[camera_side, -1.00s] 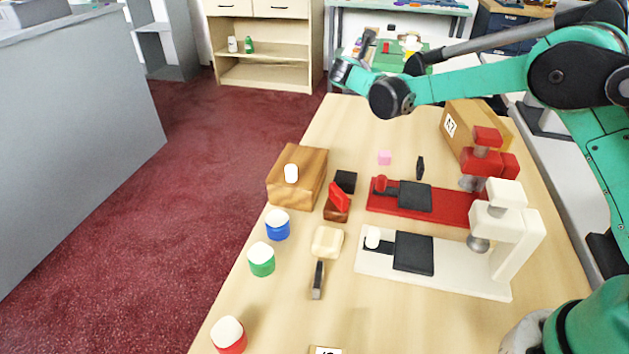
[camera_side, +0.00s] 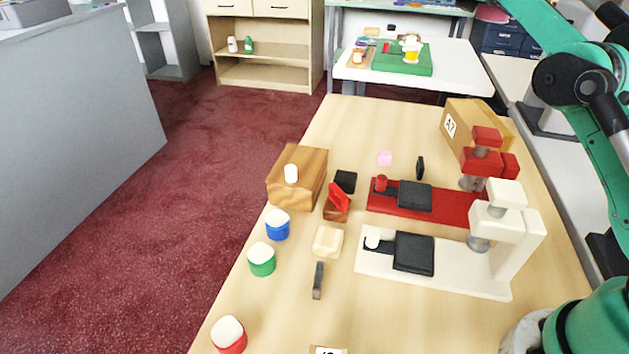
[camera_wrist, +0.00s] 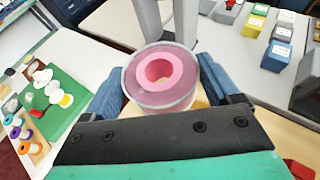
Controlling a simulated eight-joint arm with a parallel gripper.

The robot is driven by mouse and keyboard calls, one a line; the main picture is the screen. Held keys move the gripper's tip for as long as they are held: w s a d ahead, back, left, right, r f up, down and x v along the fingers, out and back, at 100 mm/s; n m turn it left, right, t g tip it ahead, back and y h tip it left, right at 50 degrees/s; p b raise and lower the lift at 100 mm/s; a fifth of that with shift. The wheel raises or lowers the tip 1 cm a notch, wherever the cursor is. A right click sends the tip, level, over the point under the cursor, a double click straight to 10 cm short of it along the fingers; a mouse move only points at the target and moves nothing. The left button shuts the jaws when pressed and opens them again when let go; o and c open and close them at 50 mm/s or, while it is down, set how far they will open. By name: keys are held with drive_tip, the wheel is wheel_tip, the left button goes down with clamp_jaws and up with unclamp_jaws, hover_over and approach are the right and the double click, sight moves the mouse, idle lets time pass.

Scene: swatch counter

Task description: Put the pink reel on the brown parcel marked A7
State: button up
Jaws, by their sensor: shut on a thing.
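The pink reel (camera_wrist: 184,76), a pink ring within a clear, grey-rimmed disc, is between the two blue fingers of my gripper (camera_wrist: 160,83) in the wrist view. The gripper is shut on it. The brown parcel (camera_side: 478,128) with the A7 label stands at the far right of the wooden table in the side view, behind the red press. My gripper and the reel are outside the side view. A tan patch shows under the reel in the wrist view; I cannot tell what it is.
A red press (camera_side: 425,209) and a white press (camera_side: 375,262) stand on the table (camera_side: 370,320). A wooden block (camera_side: 290,190) and several coloured pots line the left edge. A white side table (camera_side: 460,75) stands behind.

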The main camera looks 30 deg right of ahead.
sight(463, 114)
drive_tip(key=shift+g, duration=0.3)
drive_tip(key=f, duration=1.9)
drive_tip(key=shift+s+d+f, duration=0.25)
drive_tip(key=shift+s+f, duration=0.1)
drive_tip(key=shift+f, duration=0.15)
drive_tip(key=o, duration=1)
drive_tip(key=shift+o, duration=0.2)
